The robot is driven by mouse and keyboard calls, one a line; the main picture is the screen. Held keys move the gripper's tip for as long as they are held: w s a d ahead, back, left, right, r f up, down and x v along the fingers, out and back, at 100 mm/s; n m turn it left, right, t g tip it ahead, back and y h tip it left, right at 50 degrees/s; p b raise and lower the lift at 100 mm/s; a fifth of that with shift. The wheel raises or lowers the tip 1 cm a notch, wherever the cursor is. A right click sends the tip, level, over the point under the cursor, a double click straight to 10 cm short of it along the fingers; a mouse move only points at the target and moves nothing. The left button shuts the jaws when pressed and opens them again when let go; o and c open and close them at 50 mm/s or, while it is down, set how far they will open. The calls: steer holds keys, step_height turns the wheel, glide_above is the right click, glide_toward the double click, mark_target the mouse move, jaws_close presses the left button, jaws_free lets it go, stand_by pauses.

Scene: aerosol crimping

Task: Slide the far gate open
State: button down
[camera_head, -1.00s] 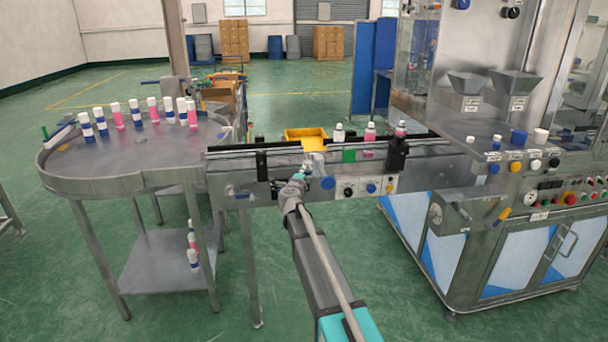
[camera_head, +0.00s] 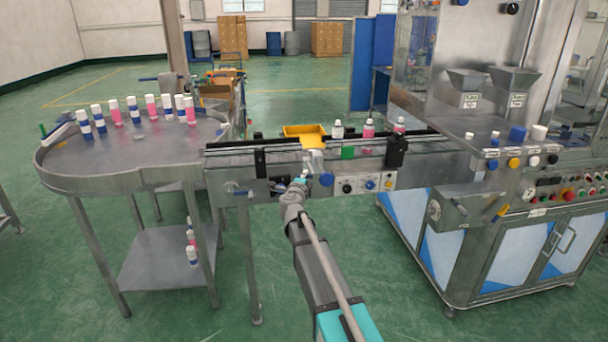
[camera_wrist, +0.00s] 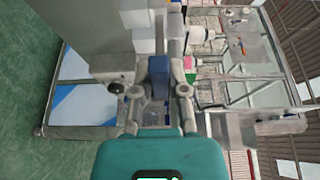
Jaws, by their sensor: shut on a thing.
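The conveyor (camera_head: 225,176) runs from the round table to the machine. A black upright block (camera_head: 261,162) stands at its left part and another black block (camera_head: 396,152) at its right, near the machine. I cannot tell for sure which part is the far gate. My gripper (camera_head: 301,183) is at the conveyor's front side, between these blocks and left of a round blue knob (camera_head: 326,179). In the wrist view my gripper (camera_wrist: 158,88) has its fingers closed on either side of a dark blue piece (camera_wrist: 158,72). Its far end and the exact contact are hidden.
Several bottles stand on the round table (camera_head: 90,178). Bottles with pink and clear bodies (camera_head: 368,135) stand on the conveyor near a green block (camera_head: 347,153). A yellow tray (camera_head: 304,131) is behind it. The machine cabinet (camera_head: 500,250) stands on the right.

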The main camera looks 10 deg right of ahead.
steer(key=shift+s, duration=0.25)
steer(key=c, duration=0.8)
jaws_free()
steer(key=shift+o, duration=0.8)
steer(key=v, duration=1.2)
steer(key=shift+a, duration=0.1)
